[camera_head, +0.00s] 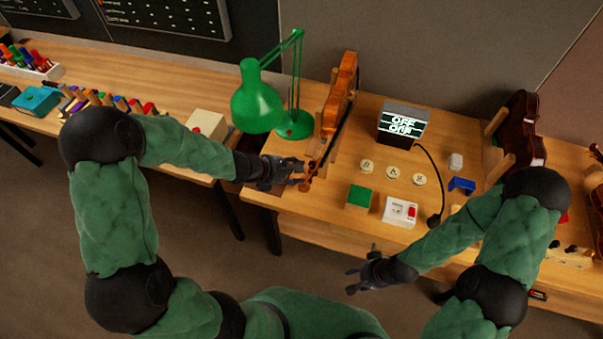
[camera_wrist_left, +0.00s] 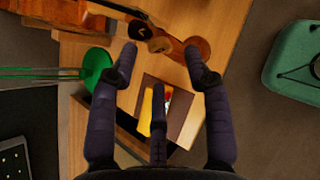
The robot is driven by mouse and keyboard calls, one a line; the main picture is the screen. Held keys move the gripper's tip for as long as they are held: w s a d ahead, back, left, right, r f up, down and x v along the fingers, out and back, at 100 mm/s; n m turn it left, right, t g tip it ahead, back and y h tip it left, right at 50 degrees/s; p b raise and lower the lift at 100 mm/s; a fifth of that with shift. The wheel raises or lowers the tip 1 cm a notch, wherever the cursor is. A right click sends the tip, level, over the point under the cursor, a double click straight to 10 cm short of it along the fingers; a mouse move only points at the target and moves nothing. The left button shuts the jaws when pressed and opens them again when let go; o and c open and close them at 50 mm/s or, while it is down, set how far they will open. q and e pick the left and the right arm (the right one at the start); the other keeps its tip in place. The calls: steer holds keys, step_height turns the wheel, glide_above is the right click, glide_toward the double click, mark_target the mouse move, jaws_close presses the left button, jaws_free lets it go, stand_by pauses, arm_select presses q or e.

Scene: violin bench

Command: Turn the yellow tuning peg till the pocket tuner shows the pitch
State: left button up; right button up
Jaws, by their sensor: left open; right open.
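An orange-brown violin (camera_head: 337,95) stands on the bench beside the lamp, its neck end toward my left gripper. My left gripper (camera_head: 297,170) is open at that end. In the left wrist view, the open fingers (camera_wrist_left: 160,48) straddle or hover close to round dark and brown pieces (camera_wrist_left: 158,45) at the scroll; contact is unclear. I cannot pick out a yellow peg for certain. A dark box with a lit screen (camera_head: 402,122), apparently the tuner, shows two lines that look like "OFF". My right gripper (camera_head: 365,268) is open and empty in front of the bench.
A green lamp (camera_head: 258,100) stands close to my left gripper. Round lettered discs (camera_head: 392,172), a green block (camera_head: 359,198), a white box with a red switch (camera_head: 400,211) and a blue bracket (camera_head: 461,186) sit on the bench. A dark cable crosses its right part.

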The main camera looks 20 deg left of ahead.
mark_target(305, 173)
arm_select(q)
steer(key=shift+b+x, duration=0.3)
steer(key=shift+x, duration=1.55)
steer(key=shift+c, duration=0.3)
steer(key=shift+d, duration=0.1)
jaws_close()
